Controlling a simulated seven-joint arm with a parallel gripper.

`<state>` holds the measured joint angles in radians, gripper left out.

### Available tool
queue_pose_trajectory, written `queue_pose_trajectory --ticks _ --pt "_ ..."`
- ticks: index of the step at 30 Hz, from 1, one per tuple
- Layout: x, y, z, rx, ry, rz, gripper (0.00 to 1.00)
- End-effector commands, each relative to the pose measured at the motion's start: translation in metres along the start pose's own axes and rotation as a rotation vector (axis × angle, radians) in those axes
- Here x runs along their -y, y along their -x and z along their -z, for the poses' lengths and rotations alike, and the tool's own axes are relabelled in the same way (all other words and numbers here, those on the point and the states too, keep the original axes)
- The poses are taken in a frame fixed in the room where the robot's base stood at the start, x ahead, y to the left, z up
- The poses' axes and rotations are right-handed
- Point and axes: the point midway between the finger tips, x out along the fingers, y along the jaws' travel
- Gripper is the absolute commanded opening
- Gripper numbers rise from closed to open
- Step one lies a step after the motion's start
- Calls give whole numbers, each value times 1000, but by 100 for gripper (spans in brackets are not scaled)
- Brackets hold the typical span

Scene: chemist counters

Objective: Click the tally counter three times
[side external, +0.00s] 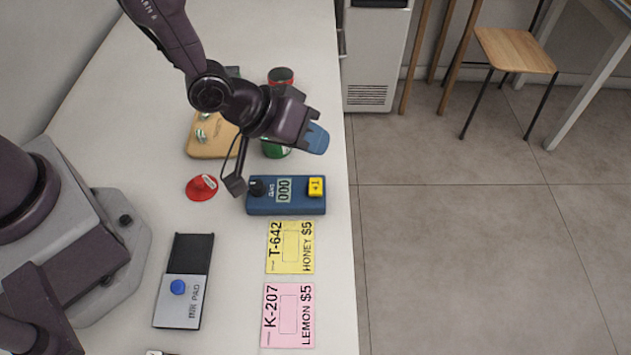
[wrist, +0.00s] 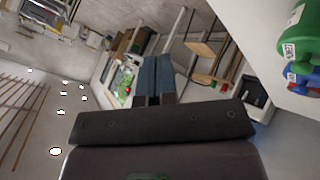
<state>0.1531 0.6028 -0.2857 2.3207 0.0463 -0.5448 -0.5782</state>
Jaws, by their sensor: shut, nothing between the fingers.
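The tally counter (side external: 259,207) is a blue box on the white counter, with a black knob, a display reading 000 and a yellow +1 button (side external: 316,187) at its right end. My gripper (side external: 318,139) is shut and empty. In the side view its blue fingertips are above and behind the counter box, apart from the button, near the table's right edge. In the wrist view the shut blue fingers (wrist: 154,75) point out over the room. The tally counter is not visible in the wrist view.
On the white table (side external: 235,300) lie a yellow ticket (side external: 290,262), a pink ticket (side external: 288,340), an ink pad (side external: 182,310) and a red round item (side external: 201,188). A wooden board (side external: 205,148) and a green item (side external: 272,149) are behind, partly under my arm. The table edge is close on the right.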

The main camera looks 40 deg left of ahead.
Motion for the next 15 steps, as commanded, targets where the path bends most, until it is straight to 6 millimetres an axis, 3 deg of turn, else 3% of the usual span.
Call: queue_pose_trajectory --ticks 9,15 --pt "23 -31 -24 3 -1 2 0" --pt "30 -42 -31 1 -1 0 0"
